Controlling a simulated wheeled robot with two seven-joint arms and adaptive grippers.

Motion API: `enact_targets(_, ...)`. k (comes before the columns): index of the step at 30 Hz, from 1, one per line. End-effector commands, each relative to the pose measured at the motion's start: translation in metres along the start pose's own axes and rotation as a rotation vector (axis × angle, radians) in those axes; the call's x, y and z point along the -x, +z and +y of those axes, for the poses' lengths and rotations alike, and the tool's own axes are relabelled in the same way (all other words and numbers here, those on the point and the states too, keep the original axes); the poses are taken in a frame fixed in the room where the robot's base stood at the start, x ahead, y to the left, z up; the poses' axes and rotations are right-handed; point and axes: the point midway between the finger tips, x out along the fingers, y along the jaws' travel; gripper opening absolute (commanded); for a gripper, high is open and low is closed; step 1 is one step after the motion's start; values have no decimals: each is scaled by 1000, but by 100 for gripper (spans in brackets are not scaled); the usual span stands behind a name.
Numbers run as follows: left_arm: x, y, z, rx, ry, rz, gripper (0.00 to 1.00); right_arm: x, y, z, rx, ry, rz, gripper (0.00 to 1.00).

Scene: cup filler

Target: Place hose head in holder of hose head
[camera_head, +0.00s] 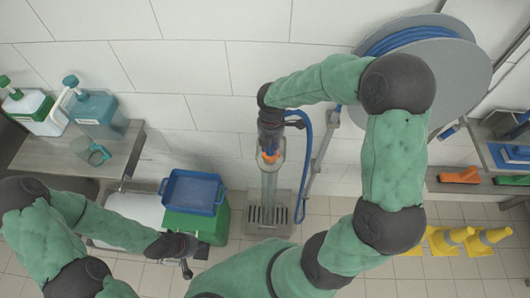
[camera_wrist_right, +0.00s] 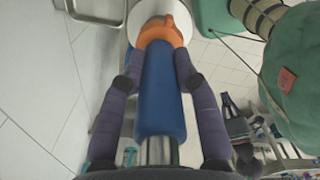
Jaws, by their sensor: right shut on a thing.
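My right gripper (camera_head: 269,143) is shut on the hose head (camera_head: 270,157). In the right wrist view, the gripper's fingers (camera_wrist_right: 159,70) lie on both sides of the hose head's blue body (camera_wrist_right: 162,95), with its orange tip (camera_wrist_right: 164,33) beyond the fingertips. The tip overlaps a pale round shape; whether it touches or enters it cannot be told. The holder cannot be clearly made out. My left gripper (camera_head: 186,268) is low at the left, away from the hose; its jaws are unclear.
A floor grate (camera_head: 282,215) lies below. A blue tray (camera_head: 190,190) sits on a green box (camera_head: 212,226).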

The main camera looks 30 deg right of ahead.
Motion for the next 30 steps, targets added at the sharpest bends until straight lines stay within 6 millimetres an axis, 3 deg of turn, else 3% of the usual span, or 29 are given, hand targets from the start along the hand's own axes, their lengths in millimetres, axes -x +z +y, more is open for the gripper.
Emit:
enact_targets(5,2,0,1,0,0,0,0,-2,6,6,-3,1,0,0)
enact_targets(18,-10,0,-3,0,0,0,0,-48,66,65,-3,-2,1,0)
enact_targets(24,-15,-1,-5,0,0,0,0,-78,84,83,-2,-1,0,0)
enact_targets(30,-17,-1,-6,0,0,0,0,-90,92,92,-1,1,-1,0)
